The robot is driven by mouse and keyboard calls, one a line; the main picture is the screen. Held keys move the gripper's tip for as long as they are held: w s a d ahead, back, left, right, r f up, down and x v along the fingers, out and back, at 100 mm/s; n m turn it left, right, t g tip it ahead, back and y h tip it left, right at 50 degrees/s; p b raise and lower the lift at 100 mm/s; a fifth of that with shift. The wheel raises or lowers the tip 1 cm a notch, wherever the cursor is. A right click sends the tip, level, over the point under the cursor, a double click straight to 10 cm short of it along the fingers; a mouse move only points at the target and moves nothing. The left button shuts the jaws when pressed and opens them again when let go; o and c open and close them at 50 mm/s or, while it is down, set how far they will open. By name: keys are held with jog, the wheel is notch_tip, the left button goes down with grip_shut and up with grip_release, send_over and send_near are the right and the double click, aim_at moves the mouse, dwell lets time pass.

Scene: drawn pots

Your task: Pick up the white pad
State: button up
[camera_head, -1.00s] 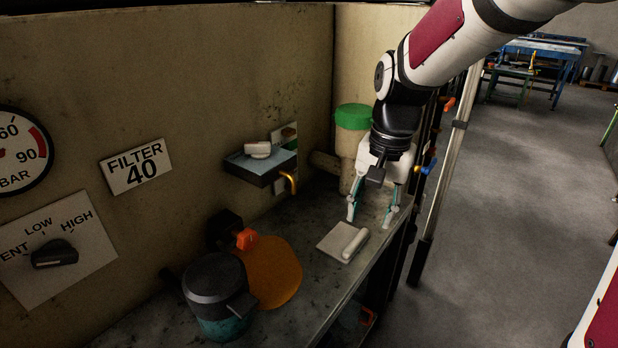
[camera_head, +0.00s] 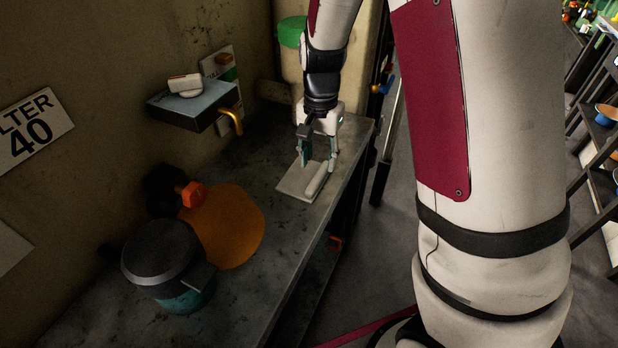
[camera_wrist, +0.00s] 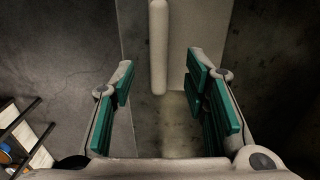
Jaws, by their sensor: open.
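The white pad (camera_head: 291,187) is a flat pale plate with a rounded white bar (camera_head: 316,181) along its right side. It lies flat on the dark bench top. My gripper (camera_head: 318,162) is open just above its far end, fingers pointing down. In the wrist view the bar (camera_wrist: 158,45) reaches into the gap between the open fingers of my gripper (camera_wrist: 160,75), with the plate (camera_wrist: 196,30) to its right. Nothing is held. I cannot tell whether a finger touches the pad.
The bench's front edge runs close to the pad's right side. An orange disc (camera_head: 232,230), an orange-red knob (camera_head: 190,194) and a dark-lidded teal pot (camera_head: 168,270) stand nearer on the left. A wall shelf (camera_head: 195,106) with a brass spout (camera_head: 233,120) is behind left.

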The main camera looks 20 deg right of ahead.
aim_at(319, 175)
jog(key=shift+f+b, duration=0.45)
jog(key=shift+f, duration=2.2)
grip_shut()
